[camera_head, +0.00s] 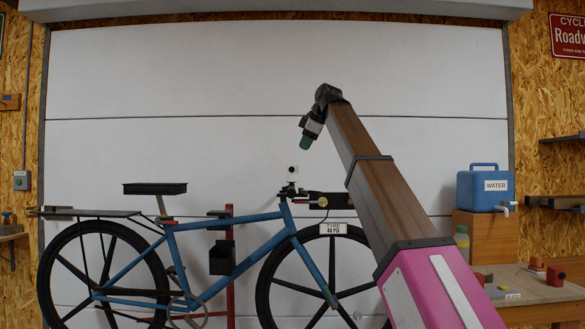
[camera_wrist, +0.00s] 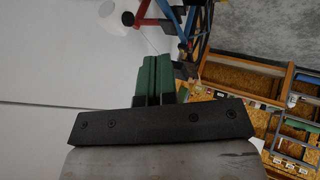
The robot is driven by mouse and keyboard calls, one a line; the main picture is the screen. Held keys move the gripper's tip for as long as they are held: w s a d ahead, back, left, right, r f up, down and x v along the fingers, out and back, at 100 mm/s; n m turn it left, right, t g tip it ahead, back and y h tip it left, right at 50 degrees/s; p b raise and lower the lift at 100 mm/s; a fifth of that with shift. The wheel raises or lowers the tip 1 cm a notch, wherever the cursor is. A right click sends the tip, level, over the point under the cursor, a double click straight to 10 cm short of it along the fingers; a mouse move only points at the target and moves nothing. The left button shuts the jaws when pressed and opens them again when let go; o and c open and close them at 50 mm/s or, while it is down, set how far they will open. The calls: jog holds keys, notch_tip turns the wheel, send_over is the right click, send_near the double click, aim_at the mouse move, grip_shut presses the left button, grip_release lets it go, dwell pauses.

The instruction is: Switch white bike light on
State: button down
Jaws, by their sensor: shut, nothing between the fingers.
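The white bike light (camera_head: 292,171) is a small white block with a dark round spot on the face towards me. It sits upright above the handlebar area of the blue bike (camera_head: 235,262). My gripper (camera_head: 305,143) has green fingertips and points down, a little above and right of the light in the head view, with a visible gap. The fingers are shut with nothing between them; they also show side by side in the wrist view (camera_wrist: 157,76). A pale shape at the top of the wrist view may be the light, but I cannot tell. The light's on or off state is unclear.
A white panelled door (camera_head: 200,90) stands behind the bike. A blue water container (camera_head: 482,188) stands on a wooden box at right, beside a bench (camera_head: 535,291) with small items. A black box (camera_head: 222,258) hangs near the bike frame. Space around the light looks clear.

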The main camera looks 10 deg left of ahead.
aim_at(294, 166)
jog(key=x, duration=1)
jog(key=shift+w+f, duration=0.1)
jog(key=shift+f, duration=0.05)
jog(key=w, duration=0.2)
jog(key=shift+w+a+r, duration=0.25)
jog(key=shift+a, duration=0.05)
jog(key=shift+w+a, duration=0.15)
jog(key=shift+w, duration=0.5)
